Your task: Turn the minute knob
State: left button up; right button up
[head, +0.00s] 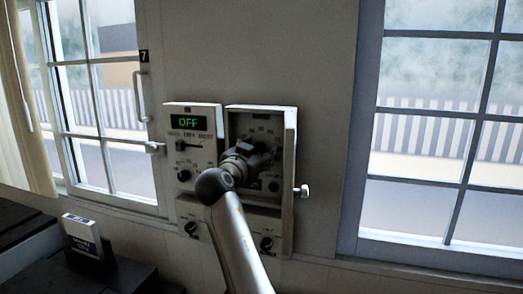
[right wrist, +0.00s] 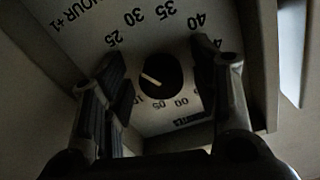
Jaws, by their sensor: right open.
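The minute knob (right wrist: 160,78) is round and black with a white pointer line, on a pale dial face in the right wrist view. Its pointer aims up and left, between the 10 and 25 marks; the marks between are hidden behind a finger. My right gripper (right wrist: 162,72) is open, one finger on each side of the knob, with a visible gap on both sides. In the head view my right gripper (head: 258,150) reaches into the recessed box (head: 291,150) on the wall and hides the minute knob. My left gripper is not in view.
Left of the box is a panel with a green "OFF" display (head: 188,122), a slider (head: 187,146) and a small knob (head: 184,175). Lower knobs sit below. The box's raised walls border my gripper. A silver handle (head: 301,191) sticks out at right.

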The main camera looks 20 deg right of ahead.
jog(key=shift+s+a, duration=0.15)
jog(key=shift+s+r, duration=0.1)
jog(key=c, duration=0.9)
jog(key=shift+c, duration=0.8)
jog(key=shift+n+b, duration=0.35)
jog(key=shift+n, duration=0.65)
jog(key=n, duration=0.2)
jog(key=shift+n, duration=0.3)
jog(key=n, duration=0.3)
jog(key=shift+r+n, duration=0.1)
jog(key=shift+n, duration=0.2)
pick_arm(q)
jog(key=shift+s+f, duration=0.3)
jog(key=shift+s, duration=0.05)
pick_arm(e)
jog(key=shift+n, duration=1.9)
